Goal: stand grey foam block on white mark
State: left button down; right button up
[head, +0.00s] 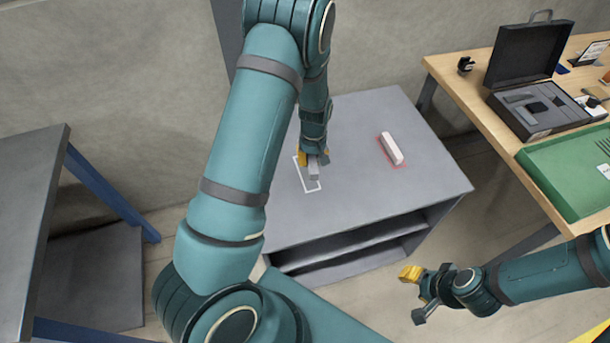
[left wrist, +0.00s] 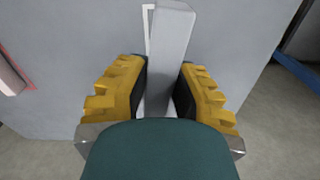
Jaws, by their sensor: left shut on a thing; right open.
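The grey foam block (left wrist: 172,50) is between the yellow fingers of my left gripper (left wrist: 164,90), which is shut on it. In the head view the block (head: 314,171) shows just below my left gripper (head: 310,158), partly hidden by it. The white mark (head: 318,189) is a white outlined rectangle on the grey table; the block is over or at its upper right part. In the left wrist view a bit of the outline (left wrist: 148,12) shows beside the block. I cannot tell whether the block touches the table.
The grey table (head: 420,185) also carries a white block (head: 391,148) on a red outlined mark. A wooden bench (head: 450,85) at the right holds an open black case (head: 535,100) and a green tray (head: 565,165). Another grey table (head: 30,190) stands at the left.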

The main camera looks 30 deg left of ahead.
aim_at(307, 172)
pick_arm(q)
jog(key=a+n, duration=0.1)
jog(key=w+a+r, duration=0.1)
jog(key=shift+w+a+r+n+b, duration=0.1)
jog(key=shift+w+a+n+b, duration=0.2)
jog(key=shift+n, duration=0.1)
jog(key=shift+a+f, duration=0.1)
jog(key=shift+f, duration=0.15)
notch_tip(307, 172, down, 9)
jog(key=shift+w+f+b, duration=0.1)
jog(key=shift+b, duration=0.95)
jog(key=shift+f, duration=0.1)
jog(key=c, duration=0.9)
grip_release()
jog(key=shift+o, duration=0.2)
